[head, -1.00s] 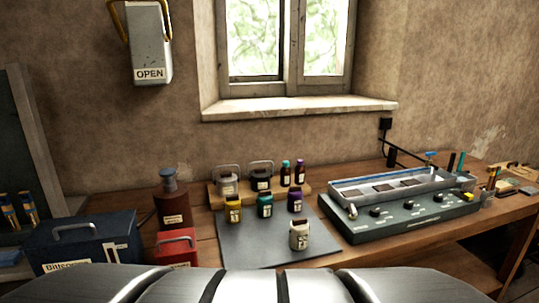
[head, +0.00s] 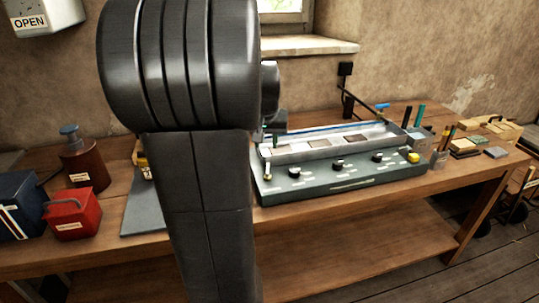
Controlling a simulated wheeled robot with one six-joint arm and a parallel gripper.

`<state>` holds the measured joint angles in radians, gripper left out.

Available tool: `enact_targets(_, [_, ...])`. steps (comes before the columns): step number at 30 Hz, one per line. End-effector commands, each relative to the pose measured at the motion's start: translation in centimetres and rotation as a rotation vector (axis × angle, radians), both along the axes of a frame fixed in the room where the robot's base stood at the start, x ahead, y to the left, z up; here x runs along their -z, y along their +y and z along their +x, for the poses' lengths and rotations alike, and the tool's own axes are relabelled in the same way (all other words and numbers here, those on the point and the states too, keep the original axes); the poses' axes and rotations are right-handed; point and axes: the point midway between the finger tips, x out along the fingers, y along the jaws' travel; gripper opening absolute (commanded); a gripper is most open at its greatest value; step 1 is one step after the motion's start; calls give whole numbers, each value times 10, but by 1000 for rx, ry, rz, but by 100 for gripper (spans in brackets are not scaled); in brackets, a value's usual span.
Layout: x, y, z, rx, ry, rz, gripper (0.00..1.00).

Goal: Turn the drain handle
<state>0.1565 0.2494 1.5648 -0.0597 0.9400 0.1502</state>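A long metal tray unit (head: 340,182) with a dark front panel of black knobs stands on the wooden workbench, right of centre. A small pale lever (head: 267,170) hangs at the left end of its front; it looks like the drain handle, but its label cannot be read. A blue-handled tap (head: 383,106) stands behind the tray's far right. My dark arm fills the left-centre. The end of my arm, with my gripper (head: 276,124), shows only in part past the arm's right edge, by the tray's left end. Its fingers are not clear, and contact with the lever cannot be told.
A red box (head: 72,214), a brown bottle (head: 84,165) and a blue box (head: 20,208) stand at left. My arm hides most of the grey mat (head: 142,212) and the jars. Bench front is clear.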

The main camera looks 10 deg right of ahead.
Motion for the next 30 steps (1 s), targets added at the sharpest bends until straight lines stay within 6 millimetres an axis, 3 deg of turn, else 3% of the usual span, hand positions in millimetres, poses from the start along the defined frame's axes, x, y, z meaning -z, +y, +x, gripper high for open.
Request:
enact_targets(5, [8,-3,7,5,1,0,33])
enact_targets(21, [102,-13,43,4,2,1,33])
enact_targets(30, [124,-16,53,4,-1,1,33])
